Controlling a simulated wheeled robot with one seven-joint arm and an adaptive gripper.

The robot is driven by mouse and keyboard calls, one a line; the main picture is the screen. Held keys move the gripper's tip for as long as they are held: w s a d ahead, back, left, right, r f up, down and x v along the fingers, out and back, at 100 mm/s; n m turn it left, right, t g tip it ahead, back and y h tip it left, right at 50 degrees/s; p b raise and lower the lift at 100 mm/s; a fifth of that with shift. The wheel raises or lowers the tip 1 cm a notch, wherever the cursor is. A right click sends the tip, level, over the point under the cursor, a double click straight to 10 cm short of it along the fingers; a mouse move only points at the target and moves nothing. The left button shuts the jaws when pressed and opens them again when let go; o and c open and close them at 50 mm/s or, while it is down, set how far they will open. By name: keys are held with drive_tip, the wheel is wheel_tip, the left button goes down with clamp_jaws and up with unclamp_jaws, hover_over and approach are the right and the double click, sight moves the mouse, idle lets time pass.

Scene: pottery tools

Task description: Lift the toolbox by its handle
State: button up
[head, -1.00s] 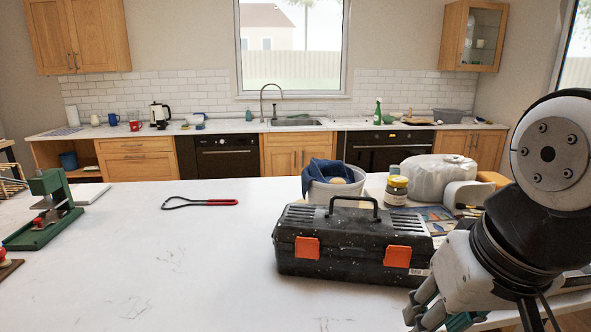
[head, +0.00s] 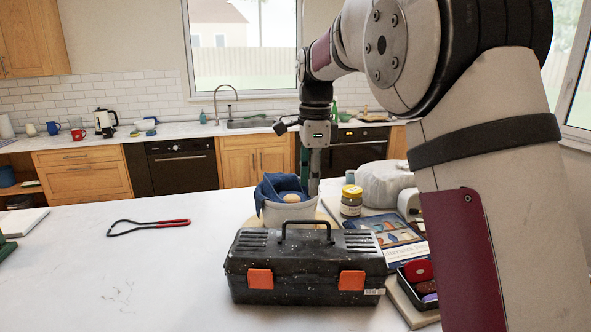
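The black toolbox (head: 305,273) with two orange latches sits closed on the white worktop. Its black handle (head: 305,222) stands raised above the lid. My gripper (head: 312,186) points down above and apparently behind the handle, close to the white pot. It looks apart from the handle, with nothing seen in it. I see the fingers side-on, so the gap between them is hidden.
A white pot (head: 289,214) with a blue cloth stands behind the toolbox. A jar (head: 351,201), a book (head: 384,238) and an open tin (head: 417,284) are to its right. A red-handled loop tool (head: 150,226) lies left. The worktop's left front is clear.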

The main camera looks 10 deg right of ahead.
drive_tip(key=shift+m, duration=0.8)
drive_tip(key=shift+w+f, duration=0.5)
drive_tip(key=shift+f, duration=1.4)
drive_tip(key=shift+w+f, duration=0.45)
drive_tip(key=shift+f, duration=1.5)
drive_tip(key=shift+w+f, duration=0.5)
drive_tip(key=shift+f, duration=1.4)
clamp_jaws()
drive_tip(key=shift+r, duration=0.1)
